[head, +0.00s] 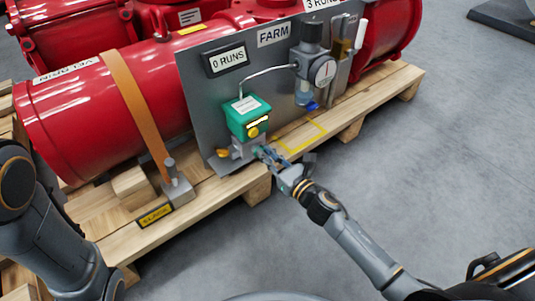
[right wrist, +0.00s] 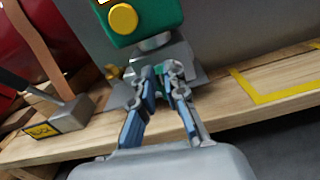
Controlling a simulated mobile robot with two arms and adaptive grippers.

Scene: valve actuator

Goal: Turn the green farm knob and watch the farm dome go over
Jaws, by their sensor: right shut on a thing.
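The grey panel (head: 205,100) carries a FARM label (head: 274,34). On it sits a green box (head: 247,115) with a yellow round part (head: 253,132) on its front; both show at the top of the right wrist view (right wrist: 123,18). Below the box is a grey block (right wrist: 180,58). My right gripper (head: 268,153) is shut at the block's front, on a small green knob (head: 257,151) mostly hidden by the fingers. In the right wrist view its fingertips (right wrist: 168,70) meet against the block. I cannot make out a farm dome for certain. My left gripper is out of view.
A display (head: 227,59) reads 0 RUNS. A gauge (head: 322,72) and a white-handled lever (head: 360,35) stand right of the box. Red cylinders (head: 90,115) lie behind on a wooden pallet (head: 215,195). A yellow outline (head: 303,137) marks bare wood.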

